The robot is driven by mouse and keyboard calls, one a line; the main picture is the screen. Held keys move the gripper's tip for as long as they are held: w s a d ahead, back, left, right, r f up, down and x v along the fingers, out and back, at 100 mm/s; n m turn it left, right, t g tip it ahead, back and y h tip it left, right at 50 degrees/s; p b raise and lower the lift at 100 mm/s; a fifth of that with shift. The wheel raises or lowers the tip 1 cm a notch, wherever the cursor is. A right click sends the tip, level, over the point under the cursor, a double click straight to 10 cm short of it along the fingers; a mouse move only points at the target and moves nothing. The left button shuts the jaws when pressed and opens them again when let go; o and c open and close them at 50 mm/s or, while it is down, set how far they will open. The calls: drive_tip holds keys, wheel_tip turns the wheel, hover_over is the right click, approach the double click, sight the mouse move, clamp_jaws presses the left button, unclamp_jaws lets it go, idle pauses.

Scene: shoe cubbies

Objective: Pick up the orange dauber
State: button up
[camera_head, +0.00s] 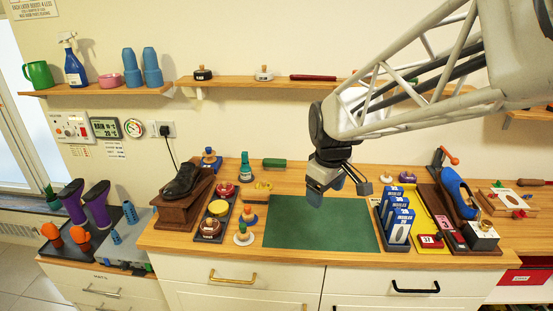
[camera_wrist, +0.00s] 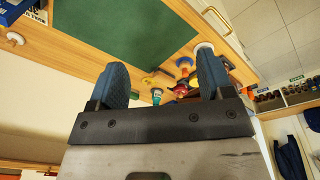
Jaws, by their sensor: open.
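Several small daubers stand on the bench left of the green mat.
The green mat (camera_head: 318,226) is bare. Left of the daubers are a dark tray of round tins (camera_head: 212,222) and a black shoe (camera_head: 183,181) on a wooden block. Blue boxes (camera_head: 399,226) stand right of the mat. A wall shelf (camera_head: 245,81) runs above.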

drive_tip(key=w+a+f+n, duration=0.5)
drive_tip(key=w+a+f, duration=0.1)
drive_tip(key=w+a, duration=0.45)
drive_tip(key=n+g, duration=0.1)
drive_tip(key=n, duration=0.4)
hover_over(247, 206)
wheel_tip(247, 206, down, 9)
drive_tip(key=shift+d+f, duration=0.1)
drive_tip(key=shift+d, duration=0.05)
drive_tip(key=shift+s, duration=0.1)
drive_tip(key=shift+f, duration=1.2)
drive_tip(key=shift+f, duration=0.15)
drive_tip(key=shift+f, duration=2.5)
drive_tip(key=c, duration=1)
